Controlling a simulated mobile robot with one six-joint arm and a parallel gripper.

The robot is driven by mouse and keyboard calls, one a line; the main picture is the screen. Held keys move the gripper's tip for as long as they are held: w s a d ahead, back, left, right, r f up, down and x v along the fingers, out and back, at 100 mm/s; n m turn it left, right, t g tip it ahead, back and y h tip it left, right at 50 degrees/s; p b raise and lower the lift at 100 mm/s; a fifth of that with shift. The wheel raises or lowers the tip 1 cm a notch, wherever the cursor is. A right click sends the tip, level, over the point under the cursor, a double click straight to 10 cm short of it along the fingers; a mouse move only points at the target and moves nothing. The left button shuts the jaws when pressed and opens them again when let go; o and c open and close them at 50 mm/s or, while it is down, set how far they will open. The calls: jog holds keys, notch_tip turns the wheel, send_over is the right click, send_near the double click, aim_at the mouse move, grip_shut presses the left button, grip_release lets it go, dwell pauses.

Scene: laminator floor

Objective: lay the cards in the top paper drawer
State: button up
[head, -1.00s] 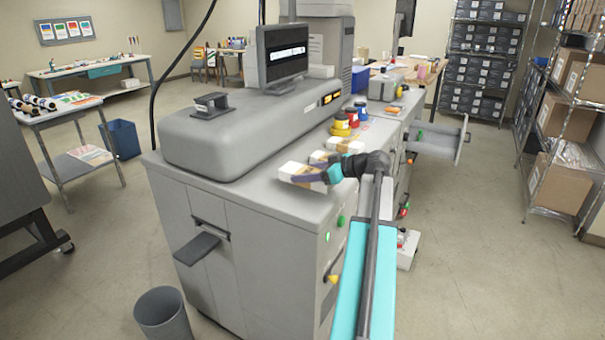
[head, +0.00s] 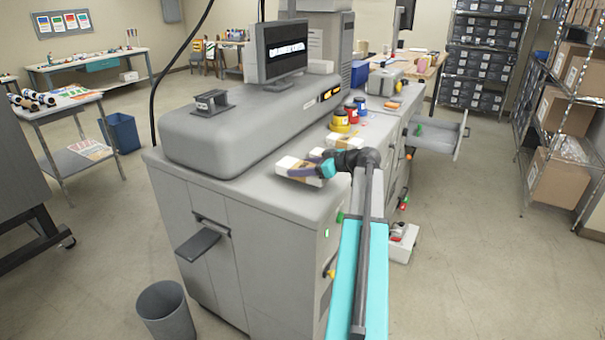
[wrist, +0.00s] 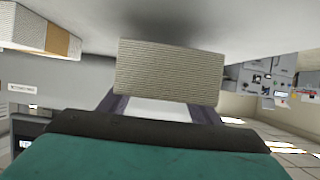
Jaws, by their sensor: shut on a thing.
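A pale stack of cards (head: 291,166) with a brown band is at the near end of the grey machine's top in the head view. My gripper (head: 307,166) reaches in from the right and is shut on this stack. In the wrist view the ridged end of the held cards (wrist: 168,72) shows between my dark fingers, close to the grey top; I cannot tell if they touch it. Another banded stack (wrist: 35,32) shows at upper left there.
More pale stacks (head: 345,142) lie behind my gripper. Yellow, red and blue pots (head: 340,122) stand farther along the top. A monitor (head: 288,52) rises behind. A grey bin (head: 165,311) stands on the floor at front left.

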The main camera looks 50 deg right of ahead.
jog(key=shift+f+p, duration=0.7)
jog(key=shift+f, duration=0.6)
jog(key=shift+f+b, duration=0.2)
jog(key=shift+b, duration=0.1)
jog(key=o, duration=1.3)
jog(key=shift+r+p, duration=0.25)
jog(key=shift+p, duration=0.05)
jog(key=shift+s+d, duration=0.1)
jog(key=shift+s, duration=0.15)
jog(key=b+v, duration=0.4)
jog(key=v, duration=0.7)
jog(key=shift+s+r, duration=0.1)
jog(key=shift+s, duration=0.15)
